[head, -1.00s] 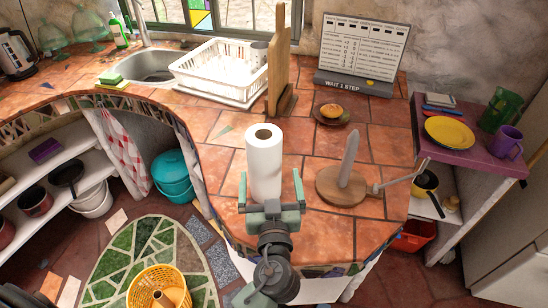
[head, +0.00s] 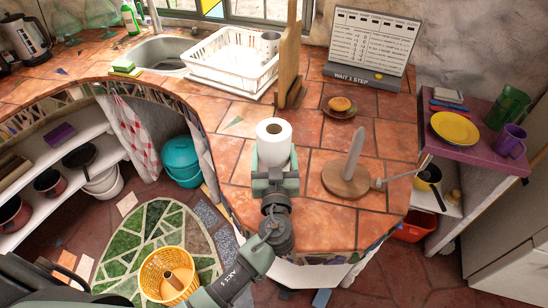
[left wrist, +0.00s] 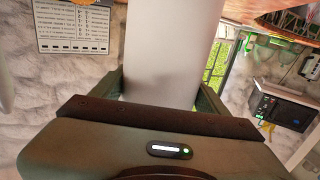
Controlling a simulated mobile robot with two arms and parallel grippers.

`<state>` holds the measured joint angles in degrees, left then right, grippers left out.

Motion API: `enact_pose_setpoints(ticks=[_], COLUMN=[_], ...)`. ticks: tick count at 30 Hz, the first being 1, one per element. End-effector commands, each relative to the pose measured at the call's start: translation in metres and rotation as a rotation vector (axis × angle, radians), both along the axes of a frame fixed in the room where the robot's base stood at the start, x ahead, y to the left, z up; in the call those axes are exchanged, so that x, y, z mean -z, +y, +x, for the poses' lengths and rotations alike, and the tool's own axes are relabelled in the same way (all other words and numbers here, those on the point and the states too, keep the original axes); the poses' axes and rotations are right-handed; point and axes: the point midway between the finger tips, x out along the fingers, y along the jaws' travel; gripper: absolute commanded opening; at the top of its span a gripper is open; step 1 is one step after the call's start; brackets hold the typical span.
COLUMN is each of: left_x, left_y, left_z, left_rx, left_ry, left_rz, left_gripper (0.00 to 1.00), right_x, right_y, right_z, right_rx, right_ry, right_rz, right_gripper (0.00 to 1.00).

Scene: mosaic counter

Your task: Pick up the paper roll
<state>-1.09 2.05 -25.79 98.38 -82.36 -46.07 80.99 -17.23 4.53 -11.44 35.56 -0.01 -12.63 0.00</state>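The white paper roll (head: 274,145) stands upright on the tiled counter, left of the wooden roll holder (head: 346,180) with its pale upright rod. My left gripper (head: 274,172) is in front of the roll, with one finger on each side of it, apparently touching it. In the left wrist view the roll (left wrist: 165,55) fills the space between the two fingers (left wrist: 160,95). The roll's lower end is hidden behind the gripper in the head view. My right gripper is in neither view.
A wooden board (head: 291,55) stands behind the roll beside a white dish rack (head: 235,72). A plate with a bun (head: 341,106) lies behind the holder. A sign (head: 370,48) stands at the back. A yellow basket (head: 168,275) is on the floor.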

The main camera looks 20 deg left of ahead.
Motion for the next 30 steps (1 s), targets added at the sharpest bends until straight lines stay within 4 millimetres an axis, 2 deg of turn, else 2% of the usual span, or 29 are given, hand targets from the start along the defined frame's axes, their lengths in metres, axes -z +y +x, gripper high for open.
enact_pose_setpoints(ticks=[9,15,20,27,30], left_x=[-0.002,-0.019,-0.053,-0.128,-0.153], left_y=[0.000,0.000,0.000,0.000,0.000], left_z=[0.000,0.000,0.000,0.000,0.000], left_rx=[0.000,-0.001,-0.001,-0.001,0.000], left_ry=[0.000,-0.001,-0.003,-0.004,-0.004], left_rz=[0.000,-0.003,-0.004,-0.004,-0.004], left_gripper=[0.28,0.28,0.28,0.28,0.28], right_x=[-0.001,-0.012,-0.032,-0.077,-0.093], right_y=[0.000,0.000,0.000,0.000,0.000], right_z=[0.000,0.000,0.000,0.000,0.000], right_rx=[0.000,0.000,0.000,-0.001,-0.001], right_ry=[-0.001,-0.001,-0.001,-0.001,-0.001], right_rz=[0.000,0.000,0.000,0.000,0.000], right_gripper=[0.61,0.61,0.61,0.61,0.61])
